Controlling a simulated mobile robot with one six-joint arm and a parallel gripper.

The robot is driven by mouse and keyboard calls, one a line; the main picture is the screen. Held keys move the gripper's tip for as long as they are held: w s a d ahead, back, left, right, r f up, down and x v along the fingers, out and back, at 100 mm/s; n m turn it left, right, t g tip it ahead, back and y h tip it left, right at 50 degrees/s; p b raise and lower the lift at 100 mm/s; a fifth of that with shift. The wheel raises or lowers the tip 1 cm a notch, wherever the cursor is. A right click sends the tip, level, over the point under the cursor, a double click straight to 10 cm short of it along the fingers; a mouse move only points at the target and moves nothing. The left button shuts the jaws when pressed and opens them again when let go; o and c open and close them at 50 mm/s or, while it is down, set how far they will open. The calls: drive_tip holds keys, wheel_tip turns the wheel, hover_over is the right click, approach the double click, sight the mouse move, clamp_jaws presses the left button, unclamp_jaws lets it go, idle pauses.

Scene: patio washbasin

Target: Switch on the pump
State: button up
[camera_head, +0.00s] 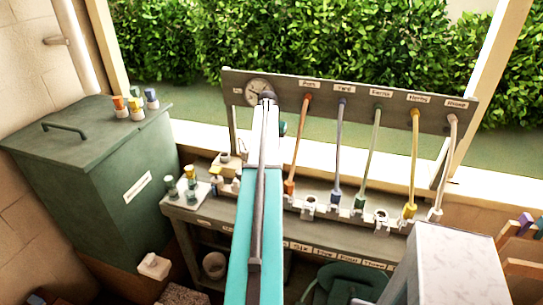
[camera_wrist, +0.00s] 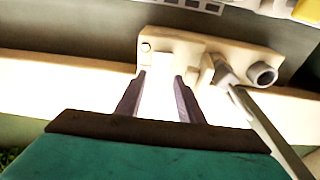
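No part is clearly marked as the pump or its switch. My gripper (camera_wrist: 158,82) shows in the wrist view with two dark fingers apart and nothing visibly between them. A beige plate fitting (camera_wrist: 180,48) with a round grey socket (camera_wrist: 263,74) lies just beyond the fingertips; I cannot tell whether they touch it. In the head view my arm reaches over the bench to the left part of the grey board (camera_head: 330,97), below a round gauge (camera_head: 258,89). The fingers are hard to make out there, and the arm hides part of the bench.
Coloured hoses (camera_head: 339,150) hang from the labelled board to fittings on the bench (camera_head: 190,212). A green lidded bin (camera_head: 85,165) stands at left, with small coloured-top bottles (camera_head: 136,108) on it. A pale block (camera_head: 455,265) stands at front right.

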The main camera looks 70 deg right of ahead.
drive_tip(key=shift+a+r+b, duration=0.2)
drive_tip(key=shift+r+b, duration=0.1)
drive_tip(key=shift+r, duration=0.7)
drive_tip(key=shift+a+r+b, duration=0.15)
drive_tip(key=shift+r+b, duration=0.1)
drive_tip(key=shift+r, duration=0.75)
